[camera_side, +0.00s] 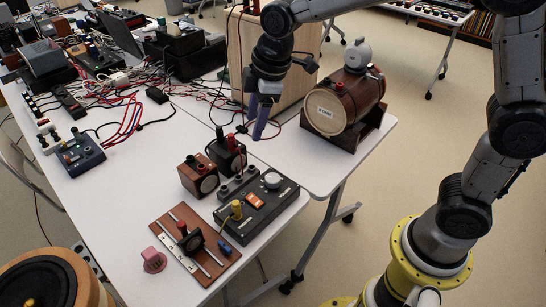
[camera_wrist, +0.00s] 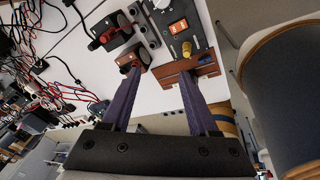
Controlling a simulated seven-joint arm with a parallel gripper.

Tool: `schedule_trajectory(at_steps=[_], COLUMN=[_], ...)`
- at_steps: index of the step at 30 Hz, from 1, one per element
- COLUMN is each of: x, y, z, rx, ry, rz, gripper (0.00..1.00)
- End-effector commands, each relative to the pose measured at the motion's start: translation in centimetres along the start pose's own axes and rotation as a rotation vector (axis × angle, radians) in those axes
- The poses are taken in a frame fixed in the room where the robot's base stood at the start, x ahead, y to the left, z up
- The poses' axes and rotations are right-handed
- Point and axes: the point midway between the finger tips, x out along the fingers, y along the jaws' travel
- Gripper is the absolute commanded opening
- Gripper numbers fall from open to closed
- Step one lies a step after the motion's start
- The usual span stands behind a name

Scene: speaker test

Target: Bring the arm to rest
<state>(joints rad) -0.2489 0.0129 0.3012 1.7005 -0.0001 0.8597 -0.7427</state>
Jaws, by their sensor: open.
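My gripper (camera_side: 258,132) hangs from the arm at the upper middle of the side view, fingers pointing down. It is above the table (camera_side: 205,125), left of the brown barrel-shaped speaker (camera_side: 335,108). In the wrist view my gripper (camera_wrist: 160,72) shows two purple fingers spread wide apart with nothing between them. Behind the fingertips lie a small wooden box (camera_wrist: 132,57) and a brown board (camera_wrist: 183,70), apart from the fingers. The exact height above the table is hard to tell.
Below the gripper stand a dark box with plugs (camera_side: 226,156), a wooden box (camera_side: 198,178) and a black control box (camera_side: 262,205). A rail board (camera_side: 195,245) lies in front. Tangled cables (camera_side: 120,100) cover the left. A tall wooden panel (camera_side: 270,60) stands close behind.

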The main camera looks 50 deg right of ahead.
Motion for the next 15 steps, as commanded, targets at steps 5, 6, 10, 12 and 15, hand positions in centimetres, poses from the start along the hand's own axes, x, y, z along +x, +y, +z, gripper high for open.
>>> schedule_trajectory(at_steps=[5,6,10,12,15], x=[-7.4,-8.6,-11.6,-12.6,-13.0], y=[-0.9,-1.4,-3.9,-5.6,-8.2], z=[5.6,6.9,11.2,13.4,16.2], rx=[0.179,0.224,0.381,0.470,0.598], ry=[0.077,0.091,0.140,0.164,0.192], rz=[0.101,0.120,0.175,0.199,0.222], gripper=[0.60,0.60,0.60,0.60,0.60])
